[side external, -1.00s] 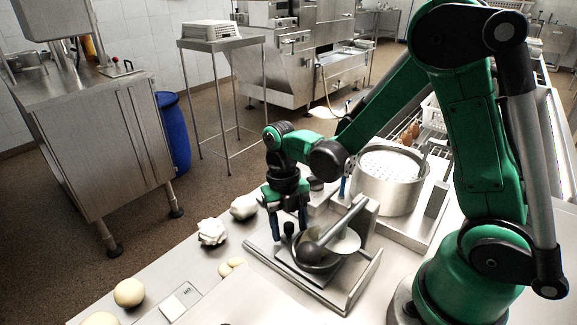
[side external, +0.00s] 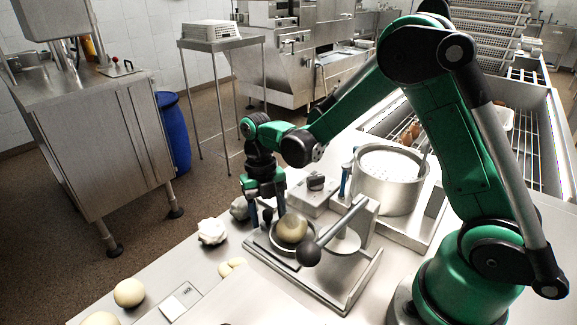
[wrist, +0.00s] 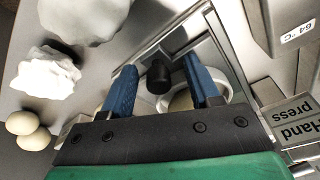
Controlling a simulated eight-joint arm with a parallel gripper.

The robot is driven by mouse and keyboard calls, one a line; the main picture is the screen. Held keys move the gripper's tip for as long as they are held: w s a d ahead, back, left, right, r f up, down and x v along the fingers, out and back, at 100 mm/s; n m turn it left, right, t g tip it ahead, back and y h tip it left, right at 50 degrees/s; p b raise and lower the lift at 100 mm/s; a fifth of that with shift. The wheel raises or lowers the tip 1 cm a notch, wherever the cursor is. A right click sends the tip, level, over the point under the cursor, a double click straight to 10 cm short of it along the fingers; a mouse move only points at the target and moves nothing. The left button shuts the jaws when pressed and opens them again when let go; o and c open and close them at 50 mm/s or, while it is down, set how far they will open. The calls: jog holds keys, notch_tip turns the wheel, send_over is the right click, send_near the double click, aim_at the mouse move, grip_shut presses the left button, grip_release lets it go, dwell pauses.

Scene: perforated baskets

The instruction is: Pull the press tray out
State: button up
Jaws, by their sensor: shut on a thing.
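My gripper (side external: 267,213) is shut on the black knob (wrist: 158,76) of the press tray, with one blue finger on either side of it. The round tray (side external: 263,243) is out to the left of the round press plate (side external: 346,243). A beige dough ball (side external: 291,228) sits on the tray, clear of the plate. The wrist view shows only part of the ball (wrist: 180,101), behind the knob and fingers. The press lever (side external: 340,220) slants down to the left, and its black ball end (side external: 308,253) hangs close to the dough in the side view.
Crumpled white lumps (side external: 212,231) and pale dough pieces (side external: 231,267) lie left of the press. A perforated steel pot (side external: 388,182) stands behind it. A "Hand press" label (wrist: 297,122) shows in the wrist view. The counter in front left has free room.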

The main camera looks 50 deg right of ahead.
jog(key=shift+w+a+f, duration=0.15)
jog(key=shift+a+f, duration=0.05)
jog(key=shift+f, duration=0.05)
jog(key=o, duration=0.5)
jog(key=shift+s+a+v, duration=0.1)
jog(key=shift+s+v, duration=0.1)
jog(key=shift+v, duration=0.95)
jog(key=shift+s+a+v, duration=0.1)
jog(key=shift+s+v, duration=0.15)
jog(key=shift+v, duration=0.9)
jog(key=shift+s+v, duration=0.2)
jog(key=shift+v, duration=1)
jog(key=shift+r, duration=0.15)
